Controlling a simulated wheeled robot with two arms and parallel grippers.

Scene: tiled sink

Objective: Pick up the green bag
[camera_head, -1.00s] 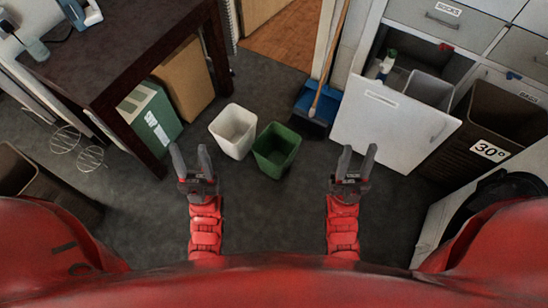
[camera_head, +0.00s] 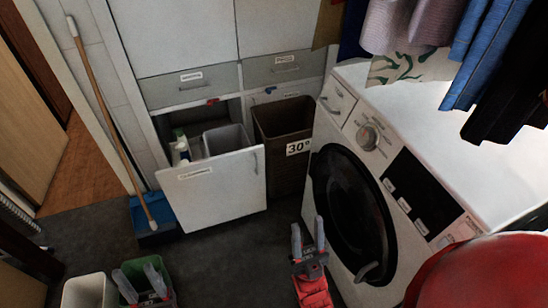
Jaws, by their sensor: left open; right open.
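I cannot make out a plainly green bag in the current view. A pale cloth with a green pattern (camera_head: 408,66) hangs among the clothes at the upper right; I cannot tell whether it is a bag. My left gripper (camera_head: 138,272) is open at the bottom left, in front of a green bin (camera_head: 170,291) in the picture and hiding much of it. My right gripper (camera_head: 308,228) is open and empty in front of the washing machine (camera_head: 350,205). Both grippers are far from the patterned cloth.
A white bin (camera_head: 88,291) stands beside the green one. A white drawer front (camera_head: 213,187) juts out from the cabinet, with a brown hamper (camera_head: 283,125) marked 30° to its right. A broom (camera_head: 105,115) and blue dustpan (camera_head: 152,213) stand left. Dark floor (camera_head: 230,260) is clear centrally.

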